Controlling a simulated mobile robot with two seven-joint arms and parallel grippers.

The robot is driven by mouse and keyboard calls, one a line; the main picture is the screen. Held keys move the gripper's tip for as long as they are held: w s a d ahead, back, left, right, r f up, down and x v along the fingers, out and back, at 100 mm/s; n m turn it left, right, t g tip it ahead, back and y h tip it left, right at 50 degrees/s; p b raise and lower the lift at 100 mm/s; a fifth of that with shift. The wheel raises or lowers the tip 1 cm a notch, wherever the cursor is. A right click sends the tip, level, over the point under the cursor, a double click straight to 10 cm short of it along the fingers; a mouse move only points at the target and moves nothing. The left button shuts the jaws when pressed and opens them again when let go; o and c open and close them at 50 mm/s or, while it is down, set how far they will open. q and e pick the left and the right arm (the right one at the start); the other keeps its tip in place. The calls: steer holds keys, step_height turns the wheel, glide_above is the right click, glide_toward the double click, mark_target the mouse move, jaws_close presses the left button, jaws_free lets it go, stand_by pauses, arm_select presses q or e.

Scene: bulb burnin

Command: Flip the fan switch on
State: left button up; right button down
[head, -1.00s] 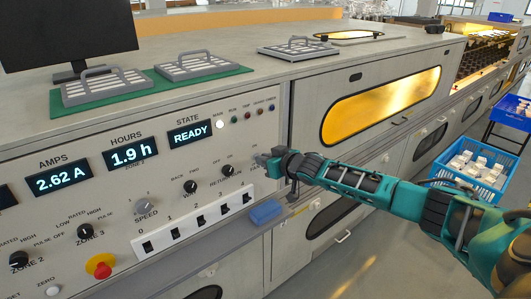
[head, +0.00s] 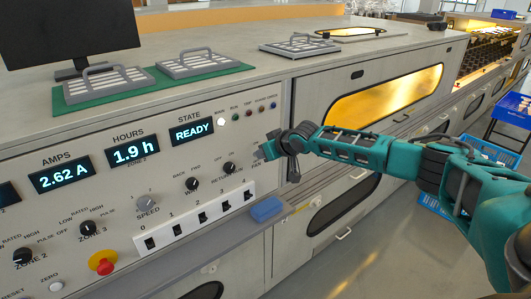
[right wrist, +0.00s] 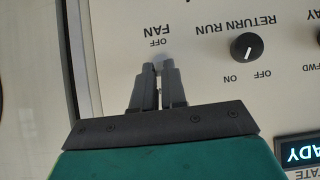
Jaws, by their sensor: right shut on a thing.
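The fan switch (right wrist: 161,61) is at the tip of my right gripper in the right wrist view, under the upside-down FAN and OFF labels. Only a pale bit of it shows between the dark fingertips. My right gripper (right wrist: 159,70) is shut on it, with the fingers close together against the panel. In the head view my right gripper (head: 260,154) is at the right end of the control panel, just above the FAN label. The switch is hidden there, and I cannot tell its position. My left gripper is not in view.
The return run knob (head: 229,168) is close beside the gripper. A row of rocker switches (head: 202,217) and a blue block (head: 265,209) sit below. A red stop button (head: 103,263) is at lower left. Trays (head: 201,63) lie on the bench top.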

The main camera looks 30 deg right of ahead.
steer(key=c, duration=1.2)
jaws_free()
steer(key=v, duration=1.3)
steer(key=shift+w, duration=0.1)
